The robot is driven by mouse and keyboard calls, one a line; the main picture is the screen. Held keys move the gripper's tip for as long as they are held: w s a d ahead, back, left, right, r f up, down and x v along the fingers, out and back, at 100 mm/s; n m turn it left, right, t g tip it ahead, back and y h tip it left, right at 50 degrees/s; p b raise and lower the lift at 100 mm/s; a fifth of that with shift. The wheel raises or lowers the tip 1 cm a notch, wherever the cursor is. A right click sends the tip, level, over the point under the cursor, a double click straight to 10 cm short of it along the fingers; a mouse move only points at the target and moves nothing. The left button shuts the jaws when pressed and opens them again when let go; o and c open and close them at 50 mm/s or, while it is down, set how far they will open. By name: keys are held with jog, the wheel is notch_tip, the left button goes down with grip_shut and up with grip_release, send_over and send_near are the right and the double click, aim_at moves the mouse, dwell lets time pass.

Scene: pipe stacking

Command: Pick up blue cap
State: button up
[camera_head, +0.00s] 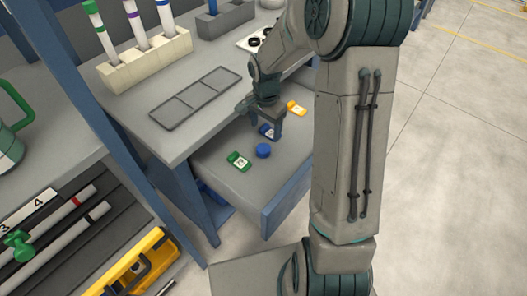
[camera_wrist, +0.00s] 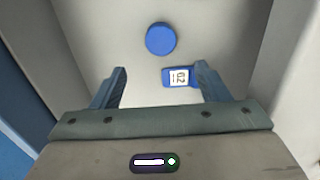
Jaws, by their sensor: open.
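The round blue cap (camera_head: 263,150) lies in an open grey drawer (camera_head: 222,181) below the tabletop. In the wrist view the blue cap (camera_wrist: 160,38) is beyond the fingertips, roughly centred between them. My gripper (camera_head: 262,122) is over the drawer with its fingers apart and nothing between them touching. The wrist view shows both fingers of my gripper (camera_wrist: 161,70) spread. A blue tag with a white label (camera_wrist: 181,77) lies beneath the gap, close to the right finger. It shows in the head view (camera_head: 267,131), partly hidden by my gripper.
A green tag (camera_head: 238,161) and a yellow tag (camera_head: 297,108) lie in the drawer on either side. The drawer walls are close around. On the tabletop are a flat grey tray (camera_head: 196,97) and a cream rack (camera_head: 146,63) with capped tubes. Blue posts stand at left.

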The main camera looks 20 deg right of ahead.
aim_at(263, 148)
notch_tip(263, 148, down, 4)
jog(key=shift+s+a+f+b, duration=0.1)
jog(key=shift+f+b, duration=0.15)
jog(key=shift+f, duration=0.65)
jog(key=shift+a+f+b, duration=0.15)
jog(key=shift+f+b, duration=0.05)
jog(key=shift+f, duration=0.7)
jog(key=shift+s+a+f+b, duration=0.1)
jog(key=shift+f+b, duration=0.15)
jog(key=shift+f, duration=0.65)
jog(key=c, duration=1)
jog(key=shift+c, duration=0.2)
jog(key=shift+r, duration=0.1)
